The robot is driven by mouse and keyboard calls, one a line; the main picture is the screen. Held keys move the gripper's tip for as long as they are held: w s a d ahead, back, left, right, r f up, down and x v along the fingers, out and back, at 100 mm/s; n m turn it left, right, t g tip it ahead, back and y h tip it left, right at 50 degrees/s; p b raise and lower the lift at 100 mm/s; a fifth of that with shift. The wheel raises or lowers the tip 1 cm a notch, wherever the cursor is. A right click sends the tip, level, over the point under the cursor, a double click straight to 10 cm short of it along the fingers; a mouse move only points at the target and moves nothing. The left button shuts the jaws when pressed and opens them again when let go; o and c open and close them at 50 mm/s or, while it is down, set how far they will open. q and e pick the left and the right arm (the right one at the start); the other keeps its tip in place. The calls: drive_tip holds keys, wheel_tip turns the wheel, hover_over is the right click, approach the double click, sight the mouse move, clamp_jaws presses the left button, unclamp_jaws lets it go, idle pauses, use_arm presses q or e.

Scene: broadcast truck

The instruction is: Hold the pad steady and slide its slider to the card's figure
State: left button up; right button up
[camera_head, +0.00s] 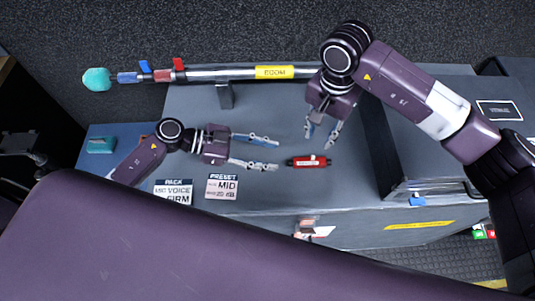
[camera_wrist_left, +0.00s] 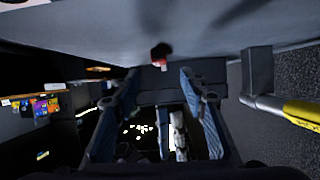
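The pad (camera_head: 309,161) is a small red body with black ends and a small pale piece on top, probably its slider; it lies on the grey worktop. In the left wrist view the pad (camera_wrist_left: 160,58) shows small and dark red, beyond the fingers. My left gripper (camera_head: 274,155) is open and empty, its fingertips just left of the pad. My right gripper (camera_head: 319,142) is open, pointing down over the worktop just behind the pad, apart from it. The preset card (camera_head: 222,187) reads "PRESET MID" with a small "20 dB" line. The slider's exact setting is too small to read.
A boom pole (camera_head: 215,73) with a yellow label and teal tip (camera_head: 96,79) runs along the back. A grey case (camera_head: 430,140) stands at right. The worktop around the pad is clear.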

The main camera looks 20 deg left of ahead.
sight(296, 161)
use_arm(q)
drive_tip(key=shift+s+d+f+n, duration=0.1)
drive_tip(key=shift+d+f+n, duration=0.1)
drive_tip(key=shift+n, duration=0.2)
drive_tip(key=shift+d+f, duration=0.1)
drive_tip(key=shift+d, duration=0.25)
drive_tip(key=x, duration=0.6)
drive_tip(key=shift+w+d+f, duration=0.2)
drive_tip(key=shift+w+d, duration=0.1)
